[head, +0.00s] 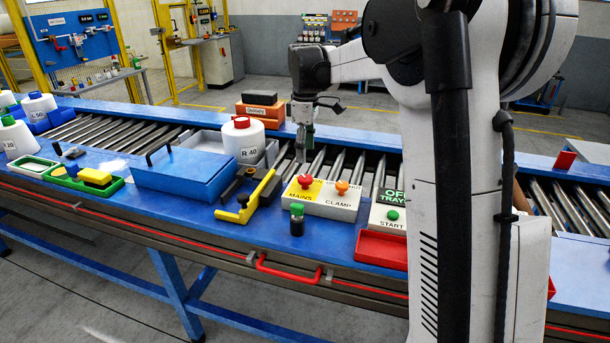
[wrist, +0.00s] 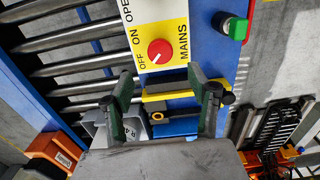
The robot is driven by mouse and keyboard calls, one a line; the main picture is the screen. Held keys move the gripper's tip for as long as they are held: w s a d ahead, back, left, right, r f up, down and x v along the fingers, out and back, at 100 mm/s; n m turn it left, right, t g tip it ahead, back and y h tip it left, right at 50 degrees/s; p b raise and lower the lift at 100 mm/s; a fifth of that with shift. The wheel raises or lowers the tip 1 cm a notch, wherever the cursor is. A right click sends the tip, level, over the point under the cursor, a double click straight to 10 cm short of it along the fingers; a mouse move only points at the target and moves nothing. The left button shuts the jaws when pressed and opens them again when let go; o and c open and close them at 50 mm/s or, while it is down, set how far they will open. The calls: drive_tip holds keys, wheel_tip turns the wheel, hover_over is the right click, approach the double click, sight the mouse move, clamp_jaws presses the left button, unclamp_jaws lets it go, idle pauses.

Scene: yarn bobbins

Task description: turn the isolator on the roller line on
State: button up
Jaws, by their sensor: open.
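The isolator is a red rotary knob (head: 305,180) on the yellow part of a panel marked MAINS (head: 298,194), on the roller line's blue front ledge. The wrist view shows the knob (wrist: 160,52) face on, with OFF and ON printed beside it. A small pale mark on the knob seems to lie on the OFF side, but it is small. My gripper (head: 301,157) hangs above and slightly behind the panel, apart from the knob. In the wrist view its two dark green fingers (wrist: 160,80) are spread and empty, with the knob just beyond their tips.
An orange knob (head: 342,187) marked CLAMP shares the panel. A yellow lever-like piece (head: 262,192) stands close on the left. A green-topped dark cylinder (head: 297,219) stands in front. A START panel (head: 385,218) and a red tray (head: 381,250) lie to the right.

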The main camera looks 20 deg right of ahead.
sight(305, 178)
wheel_tip(305, 178, down, 9)
drive_tip(key=shift+f+p, duration=0.1)
drive_tip(key=shift+p, duration=0.3)
drive_tip(key=c, duration=1.2)
drive_tip(key=shift+o, duration=0.2)
